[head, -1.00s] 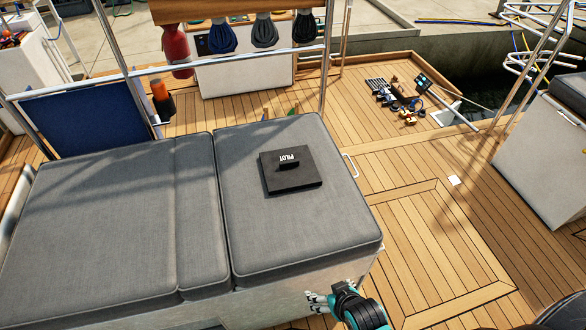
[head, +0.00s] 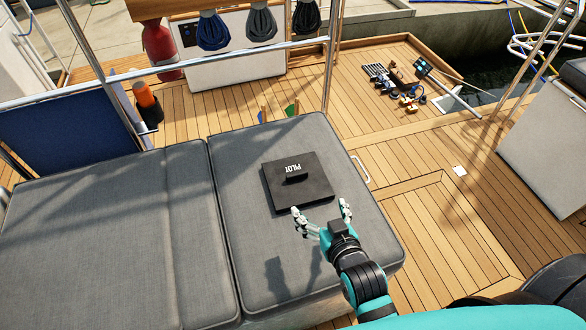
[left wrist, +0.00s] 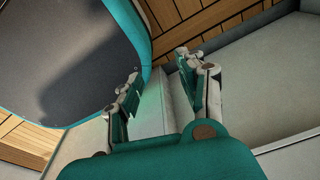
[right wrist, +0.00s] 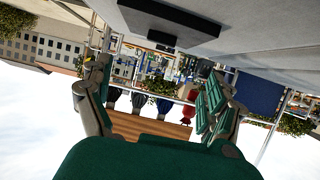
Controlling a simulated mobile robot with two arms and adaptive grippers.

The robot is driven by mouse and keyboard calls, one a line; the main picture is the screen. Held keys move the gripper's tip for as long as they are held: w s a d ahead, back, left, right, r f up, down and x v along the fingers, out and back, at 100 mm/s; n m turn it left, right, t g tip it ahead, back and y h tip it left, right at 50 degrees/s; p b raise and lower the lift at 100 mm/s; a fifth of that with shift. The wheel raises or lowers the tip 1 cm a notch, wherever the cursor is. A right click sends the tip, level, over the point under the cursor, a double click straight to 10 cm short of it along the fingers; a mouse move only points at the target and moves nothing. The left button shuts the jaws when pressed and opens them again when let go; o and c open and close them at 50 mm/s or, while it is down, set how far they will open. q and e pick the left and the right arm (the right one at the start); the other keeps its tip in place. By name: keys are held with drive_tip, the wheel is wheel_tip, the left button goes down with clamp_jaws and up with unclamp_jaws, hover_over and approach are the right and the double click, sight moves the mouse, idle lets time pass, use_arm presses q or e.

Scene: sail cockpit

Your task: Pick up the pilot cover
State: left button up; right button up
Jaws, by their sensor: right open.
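The pilot cover (head: 312,187) is a dark, square, flat piece with a raised handle and the word PILOT. It lies on the grey cushion (head: 240,215) in the head view. My right gripper (head: 322,215) is open and empty, just in front of the cover's near edge in that view. In the right wrist view the picture is upside down; the cover (right wrist: 170,18) shows at the top, beyond the open fingers (right wrist: 155,95). My left gripper (left wrist: 160,90) shows only in the left wrist view, with its fingers apart and nothing between them.
A steel rail (head: 200,68) runs behind the cushions. A blue panel (head: 65,128) stands at the left. Rope coils (head: 262,25) and a red extinguisher (head: 162,48) hang at the back. Several small items (head: 400,85) lie on the far deck. The cushion around the cover is clear.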

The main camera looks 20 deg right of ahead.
approach(297, 173)
drive_tip(key=shift+w+f, duration=0.5)
drive_tip(key=shift+w, duration=0.15)
drive_tip(key=shift+x, duration=0.85)
drive_tip(key=x, duration=0.4)
drive_tip(key=shift+w+a+p, duration=0.1)
drive_tip(key=shift+w+p, duration=0.2)
drive_tip(key=shift+p, duration=0.05)
drive_tip(key=shift+w, duration=0.15)
drive_tip(key=c, duration=1.3)
use_arm(q)
drive_tip(key=s, duration=0.3)
drive_tip(key=shift+s+r+g, duration=0.25)
drive_tip(key=shift+r+g, duration=0.05)
